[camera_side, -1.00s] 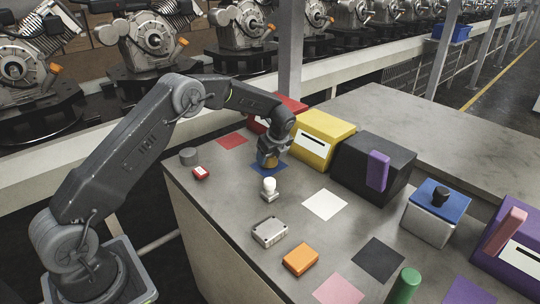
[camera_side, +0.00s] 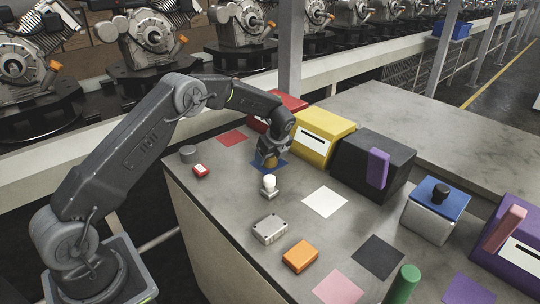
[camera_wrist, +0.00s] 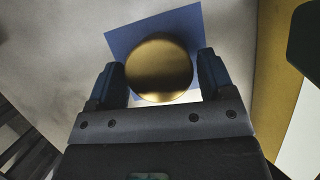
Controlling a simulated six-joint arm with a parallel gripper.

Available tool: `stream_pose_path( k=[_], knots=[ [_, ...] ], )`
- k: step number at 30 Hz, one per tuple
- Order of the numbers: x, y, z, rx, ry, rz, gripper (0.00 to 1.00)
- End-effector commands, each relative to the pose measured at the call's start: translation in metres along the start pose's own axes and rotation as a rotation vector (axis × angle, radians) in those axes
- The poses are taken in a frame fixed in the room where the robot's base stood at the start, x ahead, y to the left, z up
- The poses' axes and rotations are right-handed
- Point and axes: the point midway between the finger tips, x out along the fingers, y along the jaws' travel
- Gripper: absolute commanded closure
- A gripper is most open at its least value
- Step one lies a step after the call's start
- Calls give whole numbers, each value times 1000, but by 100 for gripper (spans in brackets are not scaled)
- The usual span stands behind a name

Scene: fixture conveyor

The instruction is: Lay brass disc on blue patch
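The brass disc (camera_wrist: 159,68) sits between the two fingers of my gripper (camera_wrist: 161,77) in the wrist view, with a finger close against each side. My gripper (camera_side: 270,160) appears shut on it. The blue patch (camera_wrist: 125,40) shows behind the disc, which covers most of its middle; its upper corners stay visible. In the side view the gripper is low over the blue patch (camera_side: 282,168), and the disc is mostly hidden by the fingers. Any gap between disc and patch is hard to tell.
A white-topped knob piece (camera_side: 269,186) stands just in front of the blue patch. The yellow box (camera_side: 327,136) and red box (camera_side: 291,104) stand close behind. A red patch (camera_side: 231,139) lies to the left, a white patch (camera_side: 325,202) to the right.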

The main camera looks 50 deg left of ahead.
Motion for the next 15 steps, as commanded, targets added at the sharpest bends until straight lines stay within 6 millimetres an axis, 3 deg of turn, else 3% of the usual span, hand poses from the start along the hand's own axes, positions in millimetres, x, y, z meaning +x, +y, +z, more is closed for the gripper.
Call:
stream_pose_path(
  k=[5, 15],
  knots=[
    [0, 0, 0, 0, 0, 1, 8],
    [-8, 0, 0, 0, 0, 1, 8]
  ],
)
